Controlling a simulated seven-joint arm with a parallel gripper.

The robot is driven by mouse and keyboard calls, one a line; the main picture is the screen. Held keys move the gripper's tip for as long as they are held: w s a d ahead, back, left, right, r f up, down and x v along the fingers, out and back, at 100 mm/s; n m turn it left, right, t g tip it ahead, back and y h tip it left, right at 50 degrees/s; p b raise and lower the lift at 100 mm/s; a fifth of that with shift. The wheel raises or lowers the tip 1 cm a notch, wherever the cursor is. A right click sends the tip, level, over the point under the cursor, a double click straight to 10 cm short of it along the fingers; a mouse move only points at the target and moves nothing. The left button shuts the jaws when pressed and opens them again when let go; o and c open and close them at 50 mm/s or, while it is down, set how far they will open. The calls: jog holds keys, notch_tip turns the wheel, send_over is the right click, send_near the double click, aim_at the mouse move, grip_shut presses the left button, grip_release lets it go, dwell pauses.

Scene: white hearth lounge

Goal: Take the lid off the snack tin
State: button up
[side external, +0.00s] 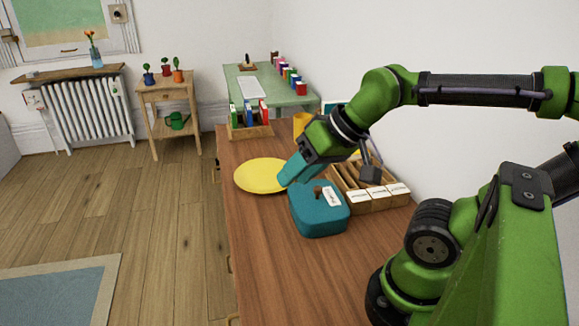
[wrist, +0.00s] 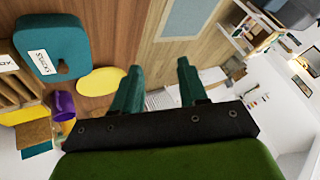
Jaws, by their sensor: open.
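The teal snack tin (side external: 320,220) stands on the wooden desk, with its teal lid on top. The lid has a small brown knob (side external: 318,191) and a white label (side external: 332,196). In the wrist view the tin (wrist: 55,42) is at the upper left, and its label (wrist: 42,62) reads as snacks. My gripper (side external: 286,178) is open and empty, with its teal fingers just behind the tin in the side view, overlapping the yellow plate's right edge. In the wrist view the gap between the fingertips (wrist: 158,76) holds nothing, and the tin is outside it.
A yellow plate (side external: 258,176) lies beyond the tin. A wooden organizer (side external: 374,206) with white-labelled compartments stands right of the tin, close to it. A purple cup (wrist: 62,104) shows in the wrist view. A book rack (side external: 250,131) stands at the desk's far end. The desk's near-left part is clear.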

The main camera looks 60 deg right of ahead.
jog(key=shift+o, duration=1.3)
jog(key=shift+d, duration=0.1)
jog(key=n+g+h, duration=0.2)
jog(key=n+g, duration=0.2)
jog(key=g, duration=0.3)
send_over(318, 187)
jog(key=f, duration=1.1)
jog(key=shift+a+f, duration=0.3)
jog(key=shift+d+f, duration=0.2)
jog(key=shift+f, duration=2.4)
grip_shut()
